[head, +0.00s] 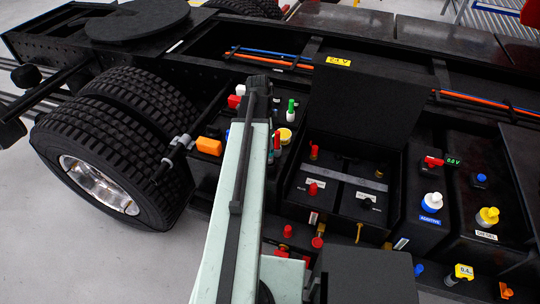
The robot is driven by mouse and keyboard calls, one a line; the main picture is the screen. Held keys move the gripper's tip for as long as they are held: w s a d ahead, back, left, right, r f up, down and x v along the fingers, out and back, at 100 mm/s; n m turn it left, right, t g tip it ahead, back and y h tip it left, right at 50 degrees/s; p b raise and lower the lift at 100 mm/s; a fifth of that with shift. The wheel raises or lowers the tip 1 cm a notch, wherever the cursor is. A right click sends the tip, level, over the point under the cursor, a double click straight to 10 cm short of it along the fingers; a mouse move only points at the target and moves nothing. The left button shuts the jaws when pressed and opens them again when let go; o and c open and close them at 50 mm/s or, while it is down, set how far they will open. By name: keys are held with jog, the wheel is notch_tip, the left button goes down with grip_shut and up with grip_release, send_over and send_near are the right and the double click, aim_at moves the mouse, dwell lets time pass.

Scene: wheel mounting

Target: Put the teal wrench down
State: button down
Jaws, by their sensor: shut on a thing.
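I cannot make out the teal wrench in the head view. My pale arm rises from the bottom middle to a dark joint, and my gripper's fingertips do not show. What the gripper holds cannot be seen here. The arm hides part of the truck's side behind it.
A large twin truck wheel (98,185) stands at the left, with an orange block (208,146) to its right. An open black battery box (345,195) is right of my arm. Grey floor is free at lower left.

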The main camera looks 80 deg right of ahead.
notch_tip(320, 180, down, 4)
jog(key=b, duration=0.3)
jog(key=shift+b, duration=0.4)
jog(key=shift+r, duration=0.2)
jog(key=shift+f, duration=0.15)
jog(key=c, duration=1)
grip_release()
jog(key=shift+c, duration=0.2)
notch_tip(320, 180, up, 12)
jog(key=w+p, duration=0.1)
jog(key=p, duration=1.1)
jog(key=shift+w+a, duration=0.2)
jog(key=shift+w, duration=0.15)
